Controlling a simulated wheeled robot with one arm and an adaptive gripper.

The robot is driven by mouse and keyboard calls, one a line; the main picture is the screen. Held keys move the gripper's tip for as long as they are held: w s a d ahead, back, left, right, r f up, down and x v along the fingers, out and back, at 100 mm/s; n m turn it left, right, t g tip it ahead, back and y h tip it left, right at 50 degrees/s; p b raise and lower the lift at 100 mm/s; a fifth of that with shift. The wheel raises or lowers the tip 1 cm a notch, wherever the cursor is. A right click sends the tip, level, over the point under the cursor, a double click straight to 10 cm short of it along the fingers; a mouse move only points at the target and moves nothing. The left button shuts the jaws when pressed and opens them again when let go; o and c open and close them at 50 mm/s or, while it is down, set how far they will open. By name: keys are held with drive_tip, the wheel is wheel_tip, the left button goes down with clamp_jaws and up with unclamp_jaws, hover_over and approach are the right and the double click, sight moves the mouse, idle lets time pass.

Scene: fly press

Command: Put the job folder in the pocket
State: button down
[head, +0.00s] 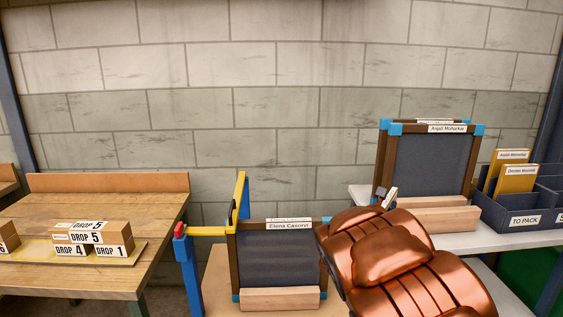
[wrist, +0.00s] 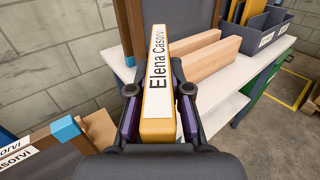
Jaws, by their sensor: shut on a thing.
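My gripper (wrist: 158,98) is shut on a yellow job folder (wrist: 157,128), whose spine label reads Elena Casorvi. In the head view my copper arm hides most of the gripper, and a small pale edge of the folder (head: 391,198) shows above it. A dark pocket with a wooden frame and blue corners (head: 278,262), labelled Elena Casorvi, stands low in the middle, left of my arm. In the wrist view its labelled edge (wrist: 14,158) shows at the lower left, apart from the folder. A similar pocket (head: 432,165), labelled Anjali, stands on the white table at the right.
A dark tray marked TO PACK (head: 525,220) holds yellow folders at the far right. A wooden bench (head: 60,215) at the left carries boxes marked DROP (head: 92,240). A blue post with a yellow bar (head: 208,231) stands beside the Elena Casorvi pocket.

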drive_tip(key=s+a+f+n+t+y, duration=0.1)
drive_tip(key=s+a+f+n+y, duration=0.15)
drive_tip(key=a, duration=0.35)
drive_tip(key=s+a+f+n+t+y, duration=0.1)
drive_tip(key=s+a+f+y, duration=0.15)
drive_tip(key=a, duration=0.25)
wheel_tip(320, 180, up, 7)
drive_tip(key=p, duration=0.6)
drive_tip(key=shift+s+r+p, duration=0.15)
drive_tip(key=shift+s+p, duration=0.25)
drive_tip(key=shift+s, duration=0.05)
